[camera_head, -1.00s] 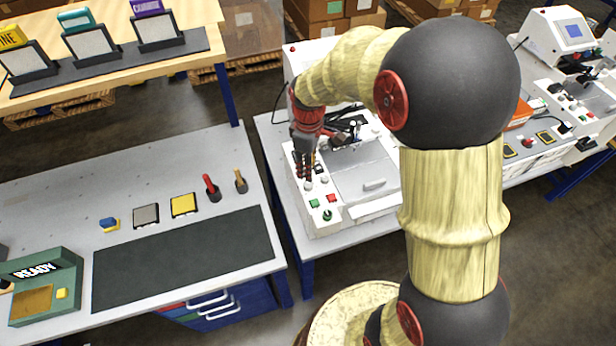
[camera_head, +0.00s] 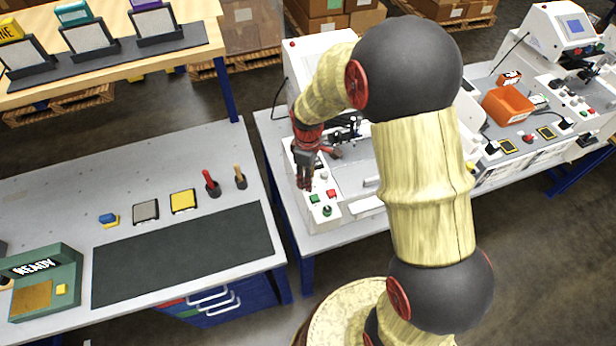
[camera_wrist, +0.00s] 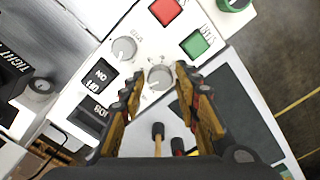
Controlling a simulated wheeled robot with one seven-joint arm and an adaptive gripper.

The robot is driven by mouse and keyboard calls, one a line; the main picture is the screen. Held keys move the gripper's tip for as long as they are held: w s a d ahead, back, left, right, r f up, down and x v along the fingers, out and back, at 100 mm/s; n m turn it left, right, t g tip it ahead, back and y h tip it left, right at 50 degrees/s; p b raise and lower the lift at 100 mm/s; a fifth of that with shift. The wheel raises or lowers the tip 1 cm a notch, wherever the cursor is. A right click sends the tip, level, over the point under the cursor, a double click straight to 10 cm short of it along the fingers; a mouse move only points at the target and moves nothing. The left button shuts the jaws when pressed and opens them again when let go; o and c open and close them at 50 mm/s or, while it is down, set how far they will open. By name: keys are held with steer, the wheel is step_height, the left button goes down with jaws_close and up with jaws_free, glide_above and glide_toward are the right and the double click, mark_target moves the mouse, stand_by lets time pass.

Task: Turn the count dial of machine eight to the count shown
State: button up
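The machine (camera_head: 322,228) stands on the middle bench, a white pen plotter with a control panel at its front left. In the wrist view a round grey dial (camera_wrist: 160,78) with a pointer mark sits between my fingertips. A second grey dial (camera_wrist: 124,48) sits beside it, up and to the left. The small dial labels are too blurred to read, and no machine number or shown count is legible. My gripper (camera_wrist: 159,82) is open, with one finger on each side of the first dial. Whether they touch it I cannot tell. In the head view my gripper (camera_head: 304,184) points down over the panel.
The panel also carries a red button (camera_wrist: 166,10), a green button (camera_wrist: 195,45), a green knob (camera_wrist: 234,3) and a black rocker switch (camera_wrist: 101,74). A left bench (camera_head: 60,180) holds tools and a dark mat.

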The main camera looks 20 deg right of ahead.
steer(key=shift+c, duration=1)
jaws_close()
steer(key=m, duration=0.3)
steer(key=shift+m+p, duration=0.3)
steer(key=shift+m, duration=0.1)
steer(key=m, duration=0.4)
steer(key=shift+m, duration=0.3)
steer(key=m, duration=0.3)
steer(key=shift+m+p, duration=0.3)
steer(key=shift+p, duration=0.1)
steer(key=shift+m, duration=1.8)
